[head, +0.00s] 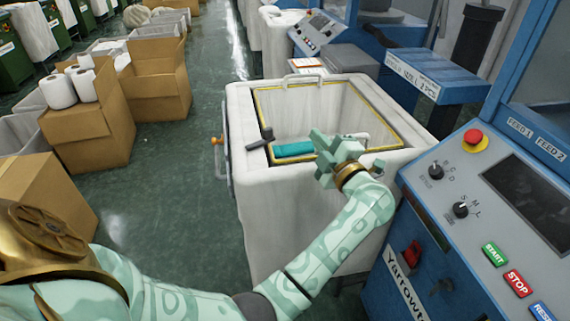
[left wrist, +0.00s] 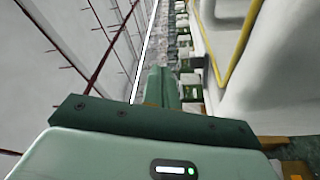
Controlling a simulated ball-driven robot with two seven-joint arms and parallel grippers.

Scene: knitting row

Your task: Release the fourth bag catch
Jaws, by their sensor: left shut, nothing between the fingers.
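A white bag (head: 285,205) hangs in a wheeled frame, its open mouth edged by a yellow rim (head: 330,84). The yellow rim also shows at upper right in the left wrist view (left wrist: 237,52). My left gripper (head: 322,145) is shut and empty over the near right part of the bag's mouth. In the left wrist view its fingers (left wrist: 162,86) point away together. My right gripper is out of view.
A black T-shaped handle (head: 262,139) and a teal piece (head: 293,150) are at the near left rim. A blue machine with a control panel (head: 500,220) stands close on the right. Cardboard boxes (head: 85,125) stand left. The green aisle floor (head: 170,150) is clear.

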